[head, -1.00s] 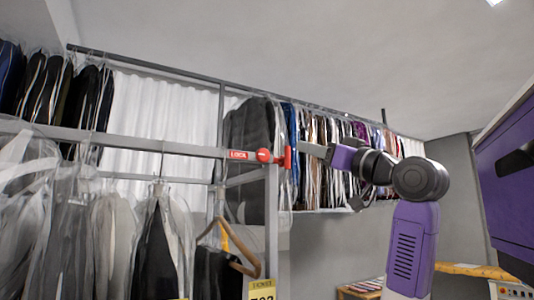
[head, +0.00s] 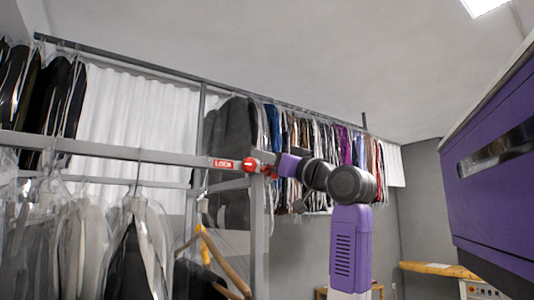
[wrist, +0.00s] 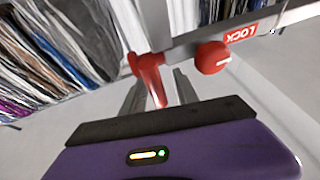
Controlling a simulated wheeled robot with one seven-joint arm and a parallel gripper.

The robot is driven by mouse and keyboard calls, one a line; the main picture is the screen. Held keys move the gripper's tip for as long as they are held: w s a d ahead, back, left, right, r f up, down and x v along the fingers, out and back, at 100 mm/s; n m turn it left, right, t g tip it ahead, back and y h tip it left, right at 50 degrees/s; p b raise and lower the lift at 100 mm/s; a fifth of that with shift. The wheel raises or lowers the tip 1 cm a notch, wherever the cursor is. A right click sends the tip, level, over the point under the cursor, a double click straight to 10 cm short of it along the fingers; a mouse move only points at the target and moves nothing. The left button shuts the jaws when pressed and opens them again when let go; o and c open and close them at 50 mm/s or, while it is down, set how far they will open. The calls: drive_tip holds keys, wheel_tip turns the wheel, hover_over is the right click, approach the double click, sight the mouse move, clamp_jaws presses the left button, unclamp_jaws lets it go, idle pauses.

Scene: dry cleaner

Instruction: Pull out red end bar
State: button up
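The red end bar (head: 273,172) is at the right end of a grey rail in the head view, partly hidden by my gripper (head: 270,160). In the wrist view, the red end bar (wrist: 148,72) stands upright in front of my gripper (wrist: 158,88), its lower part between the two grey fingers. The fingers are apart, with a visible gap on the right side of the bar. Whether the left finger touches it I cannot tell. A round red knob (wrist: 212,57) and a red LOCK label (wrist: 246,33) sit on the rail beside the bar.
Bagged garments (head: 130,240) hang below the rail at left, with a wooden hanger (head: 222,262). More clothes (head: 320,140) hang on a rear rail behind my arm. A purple machine (head: 490,150) stands close at right.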

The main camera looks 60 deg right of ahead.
drive_tip(key=shift+c, duration=0.3)
clamp_jaws()
idle(1.2)
